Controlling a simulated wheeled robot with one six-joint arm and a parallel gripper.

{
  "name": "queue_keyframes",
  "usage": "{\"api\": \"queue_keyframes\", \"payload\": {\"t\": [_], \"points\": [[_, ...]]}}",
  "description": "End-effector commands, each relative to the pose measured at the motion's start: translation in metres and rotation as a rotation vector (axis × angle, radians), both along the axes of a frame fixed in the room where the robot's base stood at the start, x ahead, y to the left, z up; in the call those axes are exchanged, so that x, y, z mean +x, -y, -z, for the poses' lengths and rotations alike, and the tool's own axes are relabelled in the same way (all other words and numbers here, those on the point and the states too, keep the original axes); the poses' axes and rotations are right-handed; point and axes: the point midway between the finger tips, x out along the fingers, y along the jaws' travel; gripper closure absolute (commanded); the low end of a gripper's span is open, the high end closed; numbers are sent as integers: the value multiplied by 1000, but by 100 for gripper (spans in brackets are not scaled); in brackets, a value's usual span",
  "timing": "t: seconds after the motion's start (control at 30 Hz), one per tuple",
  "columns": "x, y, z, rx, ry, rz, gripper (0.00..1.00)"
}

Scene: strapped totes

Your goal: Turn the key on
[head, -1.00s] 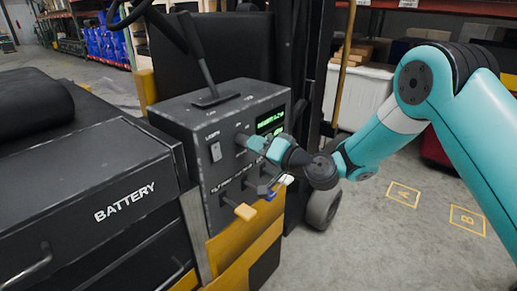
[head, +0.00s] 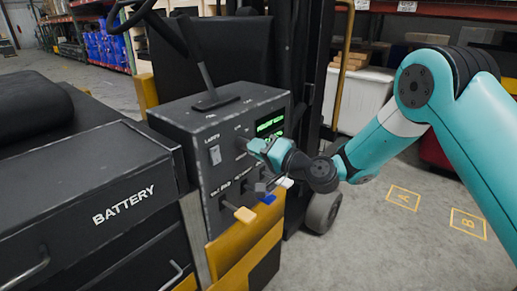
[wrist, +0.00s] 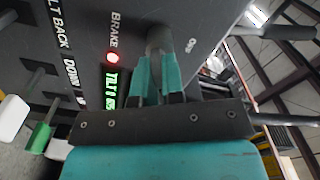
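The grey control box (head: 215,150) stands at the middle of the head view. The key's handle is not clearly visible. In the head view the gripper (head: 256,147) covers part of the panel.
A green-lit display (head: 270,125) and a lit red lamp (wrist: 113,57) marked BRAKE are beside the switch. Several levers with coloured ends, including a tan one (head: 245,214), jut out below. A black lever (head: 206,78) rises from the box top. Open floor lies to the right.

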Motion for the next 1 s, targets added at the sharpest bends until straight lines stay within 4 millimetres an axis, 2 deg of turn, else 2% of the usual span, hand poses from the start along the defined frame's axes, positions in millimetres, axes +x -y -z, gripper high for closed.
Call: {"api": "queue_keyframes", "payload": {"t": [0.03,0.1,0.47,0.67,1.0], "points": [[0,0,0,0,-1,0,80],[0,0,0,0,-1,0,66],[-2,4,2,-1,-1,0,66],[-22,31,5,0,-3,5,66],[-76,100,7,1,1,6,66]]}}
